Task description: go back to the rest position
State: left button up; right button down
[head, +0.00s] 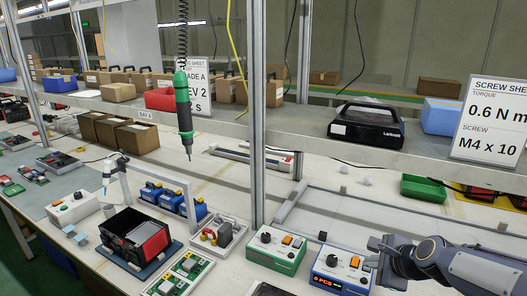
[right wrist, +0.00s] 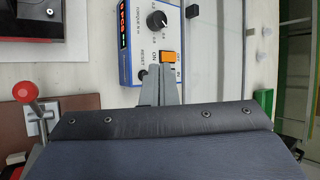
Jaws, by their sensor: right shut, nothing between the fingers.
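My right gripper (head: 376,254) comes in from the lower right in the head view, beside the blue control box (head: 341,270) marked PCS. In the right wrist view my right gripper (right wrist: 160,68) is shut with its fingers together and nothing between them. Its tips lie over the lower part of the same blue box (right wrist: 150,30), close to the orange switch (right wrist: 168,56); I cannot tell whether they touch. My left gripper is not in view.
A green-fronted control box (head: 275,250) stands left of the blue one. A green-handled screwdriver (head: 183,105) hangs over the bench. A shelf post (head: 257,120) rises behind the boxes. A red-knobbed lever (right wrist: 25,92) shows at left in the wrist view. A green tray (head: 423,189) lies behind my right arm.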

pick_arm(q)
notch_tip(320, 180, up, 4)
jog(key=p, duration=0.3)
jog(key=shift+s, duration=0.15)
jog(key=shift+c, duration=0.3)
pick_arm(e)
jog(key=s+a+r+n+g, duration=0.1)
jog(key=s+a+n, duration=0.4)
jog(key=s+n, duration=0.5)
jog(key=s+a+r+n+g+y, duration=0.1)
jog(key=s+a+r+n+g, duration=0.1)
jog(key=s+n, duration=0.8)
jog(key=s+a+r, duration=0.1)
jog(key=s+a, duration=0.1)
jog(key=s, duration=0.2)
jog(key=shift+s+a+r+y, duration=0.15)
jog(key=shift+s+a+y, duration=0.15)
jog(key=shift+s+a, duration=0.1)
